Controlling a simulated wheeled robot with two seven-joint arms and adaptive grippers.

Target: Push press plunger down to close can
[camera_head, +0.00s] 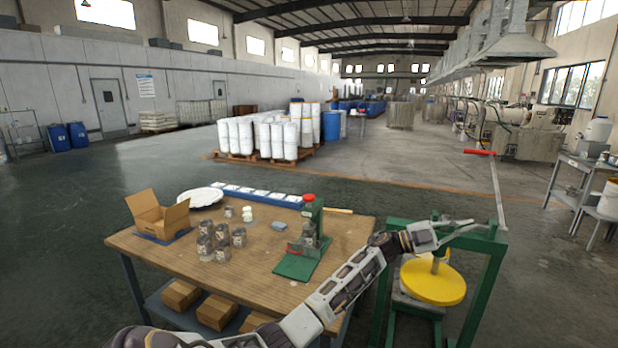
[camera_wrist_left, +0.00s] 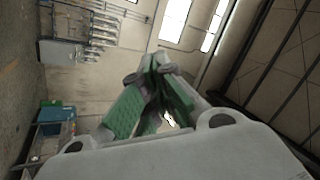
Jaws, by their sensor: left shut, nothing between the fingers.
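A green-framed press (camera_head: 487,262) stands at the right, beside the bench. A smaller green stand with a red knob (camera_head: 309,198) is on the bench. My right gripper is out of view.
The wooden bench (camera_head: 160,247) holds an open cardboard box (camera_head: 158,215), several jars (camera_head: 222,240), a white plate (camera_head: 201,197) and a blue tray (camera_head: 256,196). My left arm crosses the bench's right corner. Open floor lies beyond; a grey cart (camera_head: 575,180) stands at right.

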